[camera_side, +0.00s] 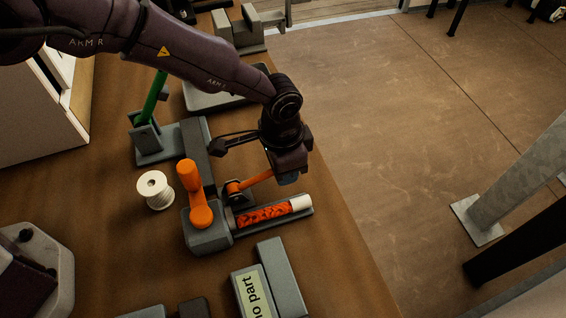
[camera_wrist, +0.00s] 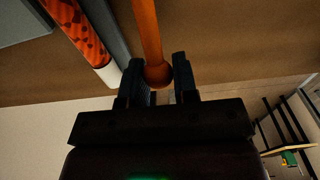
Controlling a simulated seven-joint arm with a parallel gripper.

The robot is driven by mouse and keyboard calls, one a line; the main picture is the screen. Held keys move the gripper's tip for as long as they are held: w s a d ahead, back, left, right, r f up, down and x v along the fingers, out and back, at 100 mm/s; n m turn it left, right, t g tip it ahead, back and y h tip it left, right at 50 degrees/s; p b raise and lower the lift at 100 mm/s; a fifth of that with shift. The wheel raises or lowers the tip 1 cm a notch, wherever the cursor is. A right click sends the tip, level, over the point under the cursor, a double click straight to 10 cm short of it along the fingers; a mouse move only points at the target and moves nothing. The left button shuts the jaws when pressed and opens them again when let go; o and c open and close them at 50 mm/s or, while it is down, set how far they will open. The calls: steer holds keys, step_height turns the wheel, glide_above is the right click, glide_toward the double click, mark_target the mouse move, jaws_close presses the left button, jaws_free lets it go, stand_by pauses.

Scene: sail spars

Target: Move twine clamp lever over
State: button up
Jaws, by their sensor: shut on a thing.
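The orange clamp lever (camera_side: 252,182) runs from a pivot on the grey fixture (camera_side: 208,236) up to the right, toward the table's edge. My gripper (camera_wrist: 160,80) is shut on the lever's ball end; in the wrist view the lever (camera_wrist: 147,30) comes down between the two dark fingers. In the side view my wrist hides most of the fingers. An orange patterned spar with a white end (camera_side: 265,214) lies in the fixture's grey channel, below the lever. A second orange handle (camera_side: 190,174) stands at the fixture's left. A white twine spool (camera_side: 155,190) stands left of it.
A grey fixture with a green bar (camera_side: 153,98) stands behind, under my arm. A grey block with a "no part" label (camera_side: 256,292) lies in front. The table's right edge is close to my gripper, with open floor (camera_side: 400,150) beyond.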

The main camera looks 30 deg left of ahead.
steer(key=shift+w+d+f, duration=0.1)
steer(key=shift+d+f, duration=0.1)
steer(key=shift+f, duration=0.9)
steer(key=o, duration=0.8)
steer(key=shift+r, duration=0.15)
